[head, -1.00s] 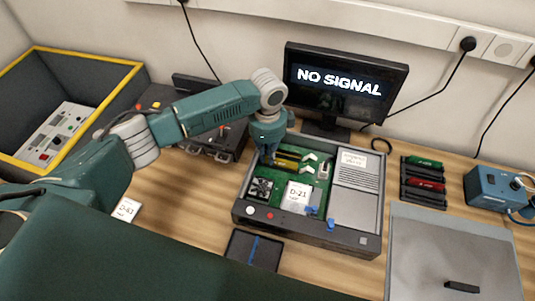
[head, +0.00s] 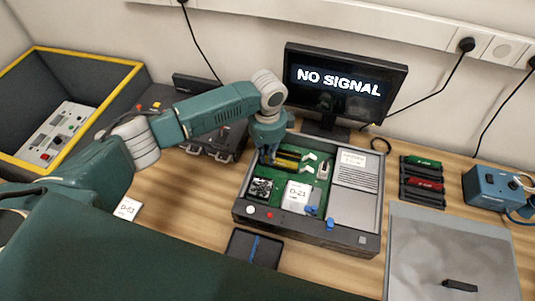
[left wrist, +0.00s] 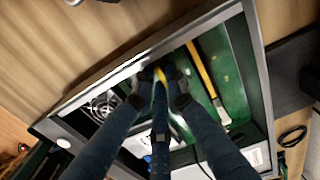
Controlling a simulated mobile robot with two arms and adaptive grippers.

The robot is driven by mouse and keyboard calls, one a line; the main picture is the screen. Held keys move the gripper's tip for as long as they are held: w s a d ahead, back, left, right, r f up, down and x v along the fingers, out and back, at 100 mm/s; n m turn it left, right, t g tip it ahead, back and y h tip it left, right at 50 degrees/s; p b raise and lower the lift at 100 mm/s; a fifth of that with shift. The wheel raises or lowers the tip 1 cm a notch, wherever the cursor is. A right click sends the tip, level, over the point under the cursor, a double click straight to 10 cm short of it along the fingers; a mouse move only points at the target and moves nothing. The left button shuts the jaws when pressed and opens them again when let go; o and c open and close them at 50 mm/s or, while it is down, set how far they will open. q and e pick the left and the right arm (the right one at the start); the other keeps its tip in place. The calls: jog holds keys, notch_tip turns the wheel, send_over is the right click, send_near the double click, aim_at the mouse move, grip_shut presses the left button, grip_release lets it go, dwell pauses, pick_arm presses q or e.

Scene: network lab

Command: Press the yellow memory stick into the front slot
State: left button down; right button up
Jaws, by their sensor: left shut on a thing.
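The open computer case (head: 308,235) stands on the table with its green board (head: 246,203) showing. My left gripper (head: 268,158) is over the left part of the board, pointing down. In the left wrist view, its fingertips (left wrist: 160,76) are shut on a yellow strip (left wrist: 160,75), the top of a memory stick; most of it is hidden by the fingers. Another yellow strip (left wrist: 203,70) lies roughly parallel beside it on the board (left wrist: 235,85). Yellow edges (head: 288,160) show right of the gripper in the head view. How deep the held stick sits cannot be told. My right gripper is not in view.
A fan (head: 260,188) and a white D-21 label (head: 298,194) lie in front of the gripper. The monitor (head: 345,82) reading "NO SIGNAL" stands behind. A rack with green and red sticks (head: 423,182) and a grey panel (head: 450,245) are at right.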

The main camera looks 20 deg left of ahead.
pick_arm(q)
jog(key=shift+f, duration=0.45)
dwell(0.4)
jog(key=c, duration=1.7)
grip_release()
jog(key=o, duration=0.3)
jog(key=shift+a, duration=0.1)
jog(key=shift+r, duration=0.2)
notch_tip(320, 180, up, 8)
jog(key=p, duration=0.8)
jog(key=shift+f, duration=0.15)
